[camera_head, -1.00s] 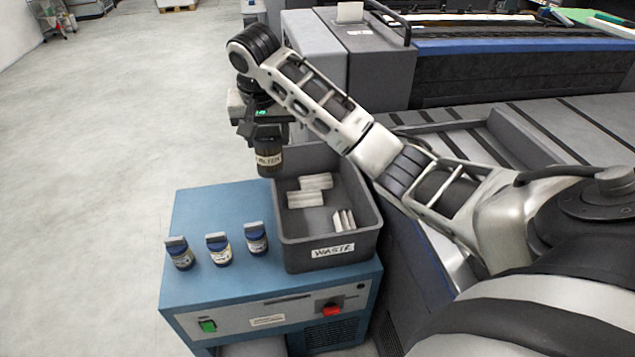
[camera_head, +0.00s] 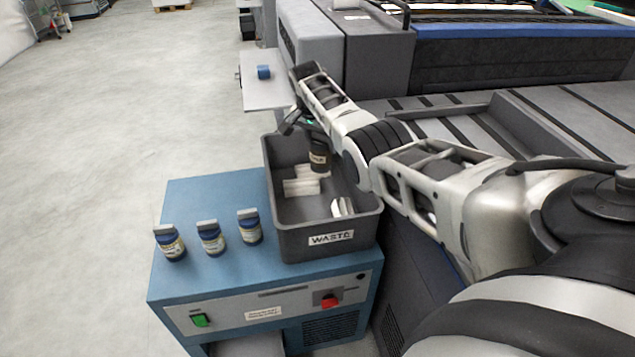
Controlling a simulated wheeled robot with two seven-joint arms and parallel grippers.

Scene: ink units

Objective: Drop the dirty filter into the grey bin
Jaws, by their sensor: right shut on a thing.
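The dirty filter (camera_head: 319,158) is a dark brown cylinder with a pale label. It hangs upright over the back part of the grey bin (camera_head: 285,235), partly hidden by my right arm. My right gripper (camera_head: 314,138) is shut on its top, mostly hidden behind my arm links. The bin carries a "WASTE" label (camera_head: 331,238) and holds several white pieces (camera_head: 301,186). Whether the filter's bottom is below the bin's rim is hard to tell. My left gripper is not in view.
The bin stands on a blue cabinet (camera_head: 205,268) with a green switch and a red knob. A pale shelf (camera_head: 262,95) behind the bin bears a small blue object (camera_head: 264,72). A large grey machine lies to the right.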

